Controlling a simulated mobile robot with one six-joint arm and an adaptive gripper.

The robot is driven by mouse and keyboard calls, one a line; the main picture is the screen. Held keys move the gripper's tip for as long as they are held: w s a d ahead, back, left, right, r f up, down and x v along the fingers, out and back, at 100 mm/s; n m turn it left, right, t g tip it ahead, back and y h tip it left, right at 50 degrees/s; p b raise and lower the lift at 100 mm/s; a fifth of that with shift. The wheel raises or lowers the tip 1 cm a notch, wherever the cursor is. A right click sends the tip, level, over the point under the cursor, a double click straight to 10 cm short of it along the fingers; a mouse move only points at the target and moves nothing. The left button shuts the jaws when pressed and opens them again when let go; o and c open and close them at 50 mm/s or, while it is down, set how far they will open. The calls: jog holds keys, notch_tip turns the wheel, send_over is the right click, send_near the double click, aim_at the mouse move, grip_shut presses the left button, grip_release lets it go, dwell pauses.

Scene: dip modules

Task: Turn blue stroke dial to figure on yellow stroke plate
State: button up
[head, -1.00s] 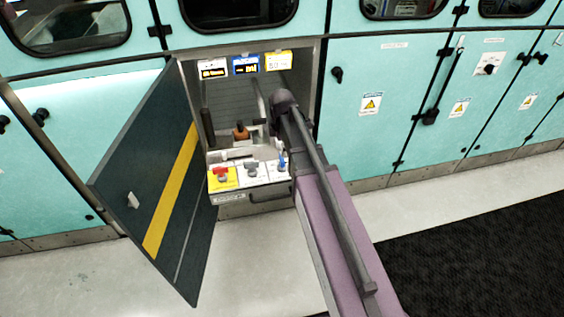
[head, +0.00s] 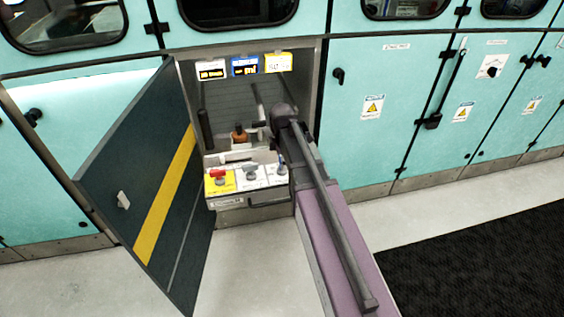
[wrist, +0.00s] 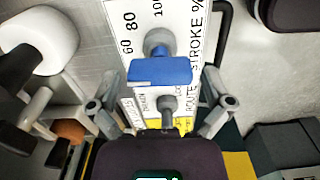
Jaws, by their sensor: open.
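The blue stroke dial (wrist: 160,71) has a blue bar handle on a grey round base, on a white plate (wrist: 133,30) marked 60, 80, 100 and "STROKE %". The figure it points to is unclear. My gripper (wrist: 158,92) is open in the wrist view, with one finger left and one right of the dial, apart from it. In the head view my arm largely hides the dial and the gripper. The yellow stroke plate (head: 279,62) is the rightmost of three plates at the top of the open cabinet; its figure is too small to read surely.
A grey knob (wrist: 167,103) on the "ROUTE" plate stands close below the dial. A red knob (head: 218,175) sits at the panel's left. An orange-based lever (head: 240,133) stands behind the panel. The open cabinet door (head: 150,190) is at the left.

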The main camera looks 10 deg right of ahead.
jog(key=c, duration=1)
jog(key=shift+o, duration=0.2)
jog(key=shift+m, duration=0.4)
jog(key=m, duration=0.7)
jog(key=shift+m, duration=0.3)
